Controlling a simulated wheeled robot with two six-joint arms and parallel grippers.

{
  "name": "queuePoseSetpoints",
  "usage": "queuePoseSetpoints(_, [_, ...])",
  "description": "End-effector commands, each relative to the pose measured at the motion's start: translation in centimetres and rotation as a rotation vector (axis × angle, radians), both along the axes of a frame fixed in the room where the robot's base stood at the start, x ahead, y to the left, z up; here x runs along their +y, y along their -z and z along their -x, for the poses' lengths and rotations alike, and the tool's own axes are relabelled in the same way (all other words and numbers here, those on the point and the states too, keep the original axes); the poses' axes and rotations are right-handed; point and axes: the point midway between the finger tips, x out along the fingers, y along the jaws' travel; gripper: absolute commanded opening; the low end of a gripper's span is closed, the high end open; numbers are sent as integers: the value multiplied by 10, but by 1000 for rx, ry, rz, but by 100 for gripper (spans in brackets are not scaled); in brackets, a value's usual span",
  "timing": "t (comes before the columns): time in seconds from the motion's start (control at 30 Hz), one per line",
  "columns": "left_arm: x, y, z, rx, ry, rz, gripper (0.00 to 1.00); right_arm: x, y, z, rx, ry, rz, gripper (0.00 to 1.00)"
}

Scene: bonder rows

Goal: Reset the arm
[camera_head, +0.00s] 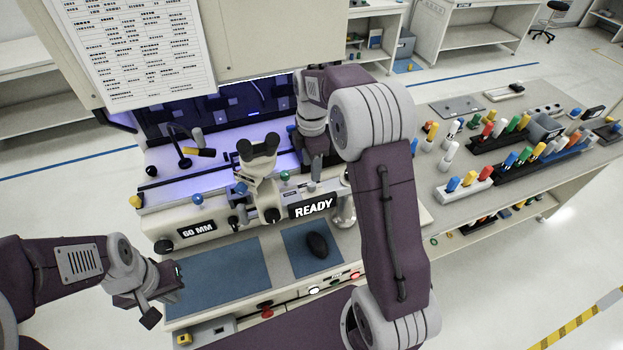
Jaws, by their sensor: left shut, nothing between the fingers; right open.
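My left arm comes in from the left edge, and its gripper (166,298) is low in front of the bonder, beside the left blue mat. It is shut and empty. My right arm rises from the bottom, bends over the bench and reaches into the bonder (232,210). Its gripper (316,172) points down at the right side of the lit work area, behind the READY display (312,205). It is open; its fingertips are small and partly hidden among the machine parts, so contact cannot be told.
Microscope eyepieces (258,148) stand left of my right gripper. Blue mats (215,278) and a black mouse (318,245) lie in front. A side bench (440,212) at right holds racks of coloured-cap tubes (465,187). A printed sheet (135,45) hangs upper left.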

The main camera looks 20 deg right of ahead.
Motion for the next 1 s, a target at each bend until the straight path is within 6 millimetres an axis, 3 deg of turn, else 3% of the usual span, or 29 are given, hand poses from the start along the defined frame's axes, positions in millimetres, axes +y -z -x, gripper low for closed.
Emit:
queuePoseSetpoints(0.2, [0, 3, 0, 0, 0, 0, 0, 0, -20, 0, 0, 0, 0, 47])
queuePoseSetpoints(0.63, [0, 4, 0, 0, 0, 0, 0, 0, -20, 0, 1, -1, 0, 47])
queuePoseSetpoints(0.77, [0, 28, 0, 0, 0, 0, 0, 10, -17, -1, -45, -25, 4, 47])
queuePoseSetpoints(0.87, [0, 51, 0, 0, 0, 0, 0, 26, 4, 39, -13, -48, -2, 47])
queuePoseSetpoints(1.0, [0, 73, 0, 0, 0, 0, 0, 41, 49, 95, -2, 176, -12, 47])
